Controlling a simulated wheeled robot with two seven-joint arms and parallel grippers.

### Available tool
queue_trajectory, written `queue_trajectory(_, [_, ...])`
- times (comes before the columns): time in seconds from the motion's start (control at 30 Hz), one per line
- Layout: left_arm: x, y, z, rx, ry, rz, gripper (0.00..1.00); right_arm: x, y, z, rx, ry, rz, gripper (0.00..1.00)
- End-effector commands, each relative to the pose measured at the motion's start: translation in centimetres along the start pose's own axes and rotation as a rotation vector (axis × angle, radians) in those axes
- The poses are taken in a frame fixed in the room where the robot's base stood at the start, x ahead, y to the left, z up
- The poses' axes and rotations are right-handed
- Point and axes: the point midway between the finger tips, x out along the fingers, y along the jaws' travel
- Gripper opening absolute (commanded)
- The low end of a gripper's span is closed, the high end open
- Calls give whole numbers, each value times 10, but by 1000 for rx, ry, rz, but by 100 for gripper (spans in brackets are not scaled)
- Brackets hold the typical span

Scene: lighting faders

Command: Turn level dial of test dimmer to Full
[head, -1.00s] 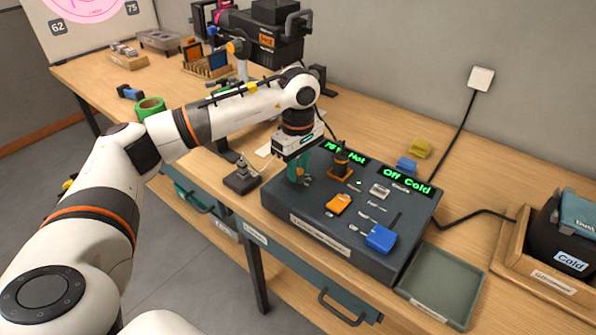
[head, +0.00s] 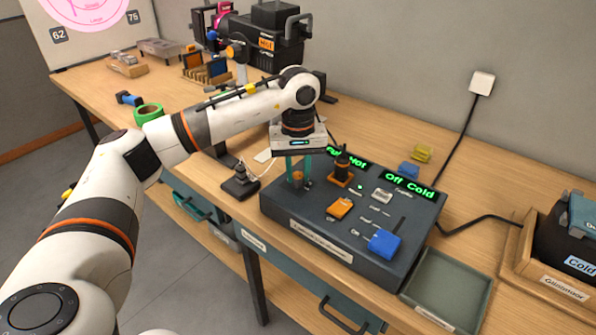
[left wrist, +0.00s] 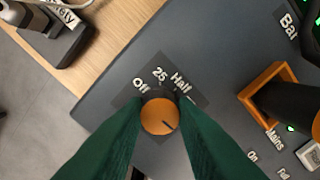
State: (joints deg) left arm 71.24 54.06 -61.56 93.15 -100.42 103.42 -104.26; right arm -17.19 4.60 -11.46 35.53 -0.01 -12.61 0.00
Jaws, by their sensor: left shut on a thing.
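The test dimmer is a dark grey sloped box (head: 288,218) on the bench. Its orange level dial (head: 298,176) sits near its left end, and in the left wrist view the dial (left wrist: 158,117) has a dark pointer line toward the lower right. The labels Off, 25 and Half show above it; other labels are hidden by my fingers. My left gripper (head: 300,182) points down with its green fingers shut on the dial, one on each side. The green left display (head: 346,158), partly covered, appears to read Full Hot. My right gripper is not in view.
An orange-based black knob (head: 341,170) stands right of the dial. The right display (head: 409,186) reads Off Cold. An orange switch (head: 340,208) and a blue block (head: 383,243) sit on the box. A green-grey tray (head: 447,285) lies right of it; a black plug block (head: 240,184) lies left.

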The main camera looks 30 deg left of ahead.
Motion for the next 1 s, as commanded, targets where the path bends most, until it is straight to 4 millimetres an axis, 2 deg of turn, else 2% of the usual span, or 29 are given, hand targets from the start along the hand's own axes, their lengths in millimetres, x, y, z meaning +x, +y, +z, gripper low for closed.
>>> queue_trajectory(0.5, [-2,0,1,17,-4,-4,3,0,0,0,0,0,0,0])
queue_trajectory(0.53, [-2,0,1,17,-4,-4,30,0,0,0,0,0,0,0])
queue_trajectory(0.63, [-2,0,1,17,-3,-3,47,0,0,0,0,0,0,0])
queue_trajectory(1.0, [-6,0,0,17,-2,-3,47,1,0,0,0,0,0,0])
